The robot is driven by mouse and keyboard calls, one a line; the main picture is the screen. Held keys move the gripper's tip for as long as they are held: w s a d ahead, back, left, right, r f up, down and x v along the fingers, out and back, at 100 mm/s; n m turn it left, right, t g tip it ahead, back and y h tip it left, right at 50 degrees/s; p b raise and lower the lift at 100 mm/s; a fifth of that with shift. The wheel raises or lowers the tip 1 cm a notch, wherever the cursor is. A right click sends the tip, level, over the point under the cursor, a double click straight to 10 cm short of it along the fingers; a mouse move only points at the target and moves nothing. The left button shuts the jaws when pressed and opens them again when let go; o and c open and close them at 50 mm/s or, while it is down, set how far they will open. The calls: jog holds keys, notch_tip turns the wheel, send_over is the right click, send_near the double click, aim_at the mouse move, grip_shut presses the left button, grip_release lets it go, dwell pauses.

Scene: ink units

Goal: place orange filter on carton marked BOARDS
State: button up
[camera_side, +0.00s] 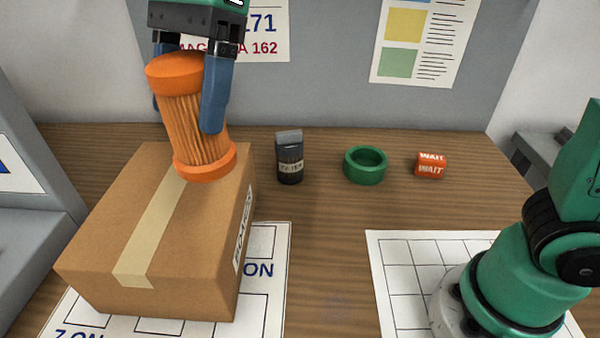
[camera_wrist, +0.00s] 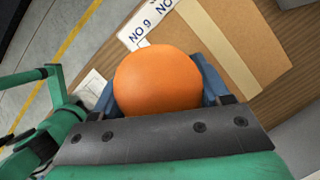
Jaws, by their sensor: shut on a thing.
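The orange filter (camera_side: 182,112) is a ribbed cylinder with wide end caps. It is nearly upright, leaning slightly, over the back right part of the closed brown carton (camera_side: 110,235). Its lower cap is at the carton's top; I cannot tell whether it touches. The carton has a tape strip and a side label seen at a steep angle, hard to read. My gripper (camera_side: 187,118) is shut on the filter, with blue fingers on either side. In the wrist view the filter's round orange end (camera_wrist: 158,82) sits between the fingers and hides part of the carton (camera_wrist: 240,40).
Behind the carton's right stand a dark bottle (camera_side: 289,158), a green ring (camera_side: 365,165) and an orange block marked WAIT (camera_side: 431,164). The carton rests on a marked white sheet (camera_side: 268,300). A gridded sheet (camera_side: 400,275) lies at right. Wood between the sheets is clear.

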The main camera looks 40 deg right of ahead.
jog(key=w+a+f+m+t, duration=0.2)
jog(key=w+m, duration=0.3)
jog(key=w, duration=0.6)
send_over(169, 192)
jog(key=shift+f, duration=4.15)
jog(key=o, duration=1.4)
jog(key=shift+f, duration=0.15)
